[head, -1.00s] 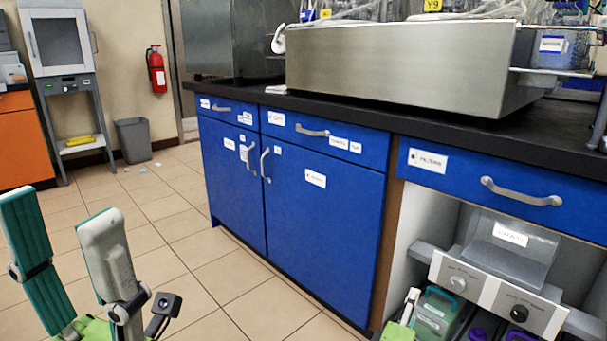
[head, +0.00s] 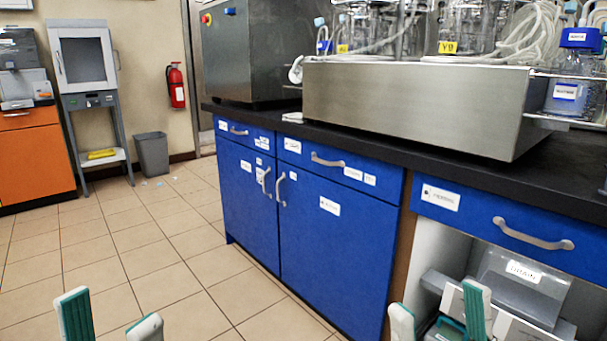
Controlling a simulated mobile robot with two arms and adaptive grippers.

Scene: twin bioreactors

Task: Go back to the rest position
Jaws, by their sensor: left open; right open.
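My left gripper (head: 110,320) shows at the bottom left of the head view. Its two fingertips, teal and pale grey, stand apart with nothing between them, over the tiled floor. My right gripper (head: 440,316) shows at the bottom right. Its fingertips are also apart, in front of the open bay under the bench, and no held object is visible. Only the finger ends show; the rest of both grippers is below the frame.
A blue cabinet (head: 315,235) under a black bench top (head: 385,150) fills the middle and right. A steel vessel housing (head: 415,105) stands on it. The bay holds a grey unit (head: 520,280). A grey bin (head: 152,153) stands at the back left.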

